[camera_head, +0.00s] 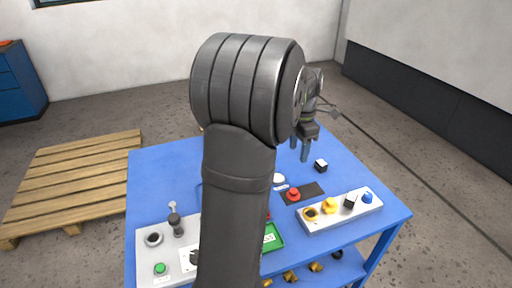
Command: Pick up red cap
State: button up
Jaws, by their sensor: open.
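A small red cap (293,195) sits on a dark rectangular mat (313,188) on the blue table (390,196). My gripper (299,151) points down above the back right part of the table. It is open, with nothing visible between its fingers, and lies behind the red cap in the picture, apart from it. My arm crosses the middle of the view and hides part of the table.
A black and white cube (321,166) stands beside the mat. A white block (340,211) at right holds yellow, black-and-white and blue pieces. A white panel (165,258) with a green button is at left. A green tray (274,237) is partly hidden. A pallet (75,180) lies left.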

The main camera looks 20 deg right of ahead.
jog(key=m, duration=3.3)
send_over(294, 190)
jog(key=a, duration=0.1)
jog(key=f, duration=1.1)
jog(key=shift+s+f, duration=0.3)
jog(key=shift+f, duration=0.05)
jog(key=shift+w+d+f, duration=0.1)
jog(key=shift+d+f, duration=0.05)
jog(key=shift+f, duration=0.75)
jog(key=shift+w+d+f, duration=0.1)
jog(key=shift+d+f, duration=0.1)
jog(key=shift+f, duration=0.7)
jog(key=shift+d+f, duration=0.15)
jog(key=shift+f, duration=0.75)
jog(key=c, duration=1.1)
